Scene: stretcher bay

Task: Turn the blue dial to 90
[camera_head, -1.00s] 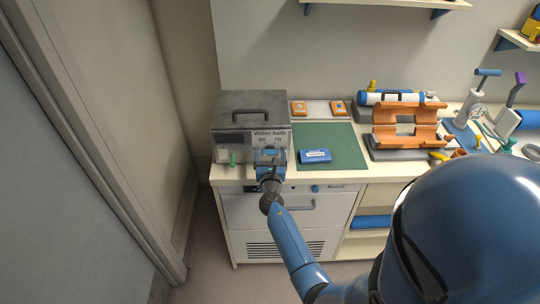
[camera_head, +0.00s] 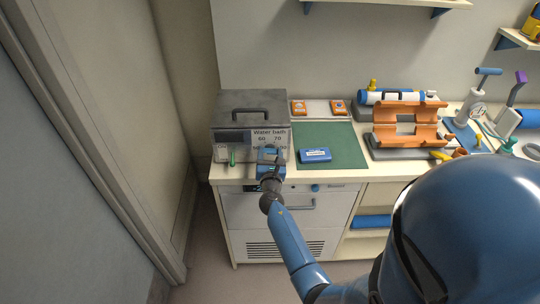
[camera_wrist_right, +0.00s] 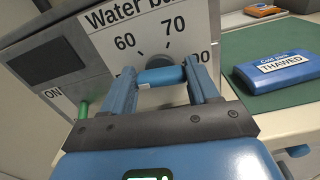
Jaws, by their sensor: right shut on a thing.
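The water bath (camera_head: 235,125) is a grey box with a handled lid at the left end of the counter. Its white front panel reads "Water bath", 60 and 70, with a partly hidden number at the right. The blue dial (camera_wrist_right: 160,76) shows as a blue bar in the wrist view, in front of a dark round part. My right gripper (camera_head: 268,156) is at the panel, shut on the dial, with one finger at each end of the bar in the wrist view (camera_wrist_right: 163,82). It hides the dial in the head view. The dial's pointer cannot be made out. My left gripper is out of view.
A green switch (camera_head: 232,158) sits left of the gripper, near an "ON" label. A blue cold pack (camera_head: 315,155) marked "THAWED" lies on the green mat (camera_head: 345,150) to the right. An orange cradle (camera_head: 405,137) stands beyond it.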

